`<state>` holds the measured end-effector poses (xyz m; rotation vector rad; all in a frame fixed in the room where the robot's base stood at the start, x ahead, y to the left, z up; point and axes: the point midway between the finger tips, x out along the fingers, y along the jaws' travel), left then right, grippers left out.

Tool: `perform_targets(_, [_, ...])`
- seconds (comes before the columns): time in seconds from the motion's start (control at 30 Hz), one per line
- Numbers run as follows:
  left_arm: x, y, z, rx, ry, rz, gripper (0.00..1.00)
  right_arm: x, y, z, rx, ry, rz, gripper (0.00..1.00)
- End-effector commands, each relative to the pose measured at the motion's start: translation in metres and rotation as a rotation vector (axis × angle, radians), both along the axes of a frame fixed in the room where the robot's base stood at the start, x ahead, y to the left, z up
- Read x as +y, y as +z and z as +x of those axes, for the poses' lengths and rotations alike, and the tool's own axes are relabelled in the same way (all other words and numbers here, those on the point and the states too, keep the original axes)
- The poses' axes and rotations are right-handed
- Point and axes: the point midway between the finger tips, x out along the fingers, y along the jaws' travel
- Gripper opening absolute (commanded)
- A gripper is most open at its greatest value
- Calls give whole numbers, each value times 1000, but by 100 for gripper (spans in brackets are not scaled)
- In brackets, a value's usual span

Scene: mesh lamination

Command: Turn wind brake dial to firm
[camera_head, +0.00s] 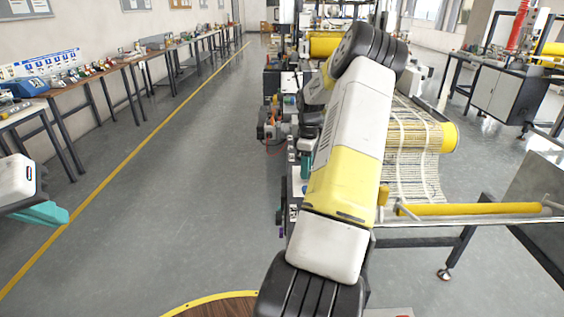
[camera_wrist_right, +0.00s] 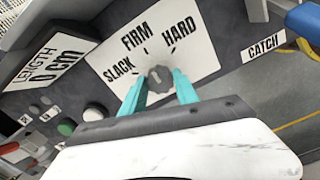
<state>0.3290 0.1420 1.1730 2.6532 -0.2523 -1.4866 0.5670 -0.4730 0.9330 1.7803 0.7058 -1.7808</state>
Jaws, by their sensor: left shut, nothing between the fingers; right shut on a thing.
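The wind brake dial (camera_wrist_right: 159,77) is a small dark round knob on a white plate (camera_wrist_right: 117,62) lettered SLACK, FIRM and HARD, in the right wrist view. My right gripper (camera_wrist_right: 160,86) has its teal fingers on either side of the knob and is shut on it. A pale mark shows on the knob, but I cannot tell exactly where it points. In the head view, my right arm covers much of the machine, and the dial is not discernible. My left gripper (camera_head: 44,214) is shut and empty at the left edge, away from the machine.
A LENGTH display reading 0 cm (camera_wrist_right: 52,67), a green button (camera_wrist_right: 66,127) and a CATCH label (camera_wrist_right: 263,49) surround the plate. A mesh roll (camera_head: 412,135) and a yellow bar (camera_head: 470,209) lie right of my arm. The grey aisle at left is clear.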

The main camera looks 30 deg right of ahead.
Motion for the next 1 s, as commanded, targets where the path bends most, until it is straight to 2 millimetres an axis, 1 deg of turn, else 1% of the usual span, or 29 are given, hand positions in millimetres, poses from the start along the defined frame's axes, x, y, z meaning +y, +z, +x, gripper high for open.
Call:
perform_targets(0.07, [0,0,0,0,0,0,0,-1,1,0,-1,-1,-2,0])
perform_targets(0.1, [0,0,0,0,0,0,0,-1,1,0,-1,-1,-2,38])
perform_targets(0.17, [0,0,0,0,0,0,0,-1,1,0,-1,-2,-2,50])
perform_targets(0.2, [0,0,0,0,0,0,0,-1,1,0,-1,-2,-1,58])
perform_targets(0.47, [0,0,0,0,0,0,0,0,0,0,-1,-1,-1,58])
perform_targets(0.57, [0,0,0,0,0,0,0,-1,3,0,-1,-1,-1,58])
perform_targets(0.67, [0,0,0,0,0,0,0,-1,14,1,-2,-2,-4,58])
perform_targets(0.9, [0,0,0,0,0,0,0,-1,55,1,-3,-2,-3,58])
perform_targets(1.0, [0,0,0,0,0,0,0,-1,69,1,-3,-2,-3,58])
